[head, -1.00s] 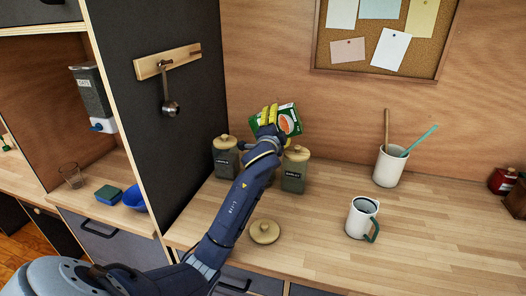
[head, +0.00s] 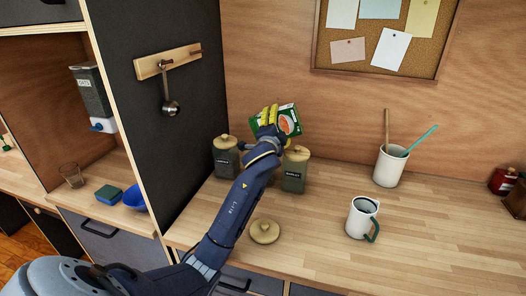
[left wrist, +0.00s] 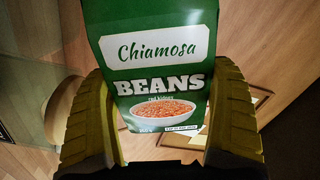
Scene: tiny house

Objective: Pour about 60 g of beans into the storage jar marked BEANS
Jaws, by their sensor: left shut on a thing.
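My left gripper (head: 268,117) is shut on a green bean packet (head: 289,121) and holds it tilted, high above the back of the counter. In the left wrist view the packet (left wrist: 153,75), marked BEANS, sits between the yellow fingers. A lidded jar (head: 226,162) stands left of my forearm and another lidded jar (head: 293,177) stands right of it; their labels are too small to read surely. A loose round lid (head: 264,232) lies on the counter in front. My arm covers the space between the jars, so an open jar there cannot be seen. No beans are seen falling.
A white mug (head: 360,220) and a white utensil pot (head: 388,170) stand on the wooden counter (head: 430,235) to the right. A dark partition (head: 170,120) rises at left, with a scoop (head: 169,106) hanging from its rail. The front right counter is clear.

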